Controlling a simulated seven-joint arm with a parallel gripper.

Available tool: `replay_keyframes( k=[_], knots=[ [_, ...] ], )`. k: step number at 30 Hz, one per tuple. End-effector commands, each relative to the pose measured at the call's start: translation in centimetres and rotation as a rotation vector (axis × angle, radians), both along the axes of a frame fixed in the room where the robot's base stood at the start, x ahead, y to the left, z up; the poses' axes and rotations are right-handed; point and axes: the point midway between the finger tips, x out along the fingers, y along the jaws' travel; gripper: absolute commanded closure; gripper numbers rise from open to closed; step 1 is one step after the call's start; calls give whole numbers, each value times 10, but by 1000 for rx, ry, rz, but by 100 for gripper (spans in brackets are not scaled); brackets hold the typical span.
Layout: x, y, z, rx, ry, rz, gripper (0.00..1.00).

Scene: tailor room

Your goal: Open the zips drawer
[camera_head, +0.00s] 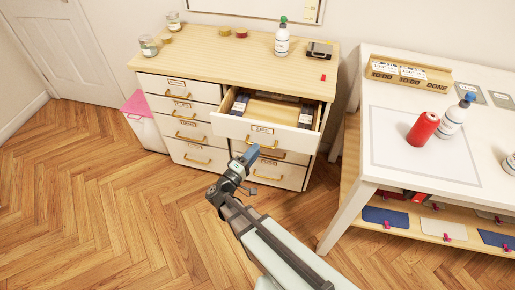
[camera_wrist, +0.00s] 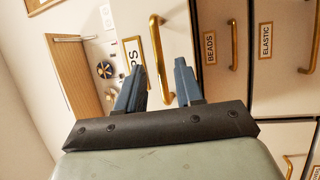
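The zips drawer (camera_head: 228,127) is the top right drawer of the white cabinet and stands pulled out, with its inside and contents showing. Its label is partly hidden in the wrist view, where "PS" (camera_wrist: 134,62) can be read. Its brass handle (camera_head: 264,143) is on the front; in the wrist view the handle (camera_wrist: 155,36) runs down toward the space between my fingers. My gripper (camera_head: 251,152) is just in front of this handle, its blue fingers apart. In the wrist view my gripper (camera_wrist: 161,68) shows a clear gap between fingertips. I cannot tell whether either finger touches the handle.
Other closed drawers (camera_head: 178,88) fill the cabinet; "BEADS" and "ELASTIC" labels show in the wrist view. Jars, a bottle (camera_head: 282,42) and small items stand on the cabinet top (camera_head: 205,53). A white table (camera_head: 385,165) stands right. A pink-topped bin (camera_head: 140,118) is left. Floor in front is clear.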

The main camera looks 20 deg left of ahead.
Motion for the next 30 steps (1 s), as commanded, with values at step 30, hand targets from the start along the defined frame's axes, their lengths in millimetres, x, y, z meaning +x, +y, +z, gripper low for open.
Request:
replay_keyframes(
  k=[30],
  knots=[
    [22,-9,4,0,1,1,98]
  ],
)
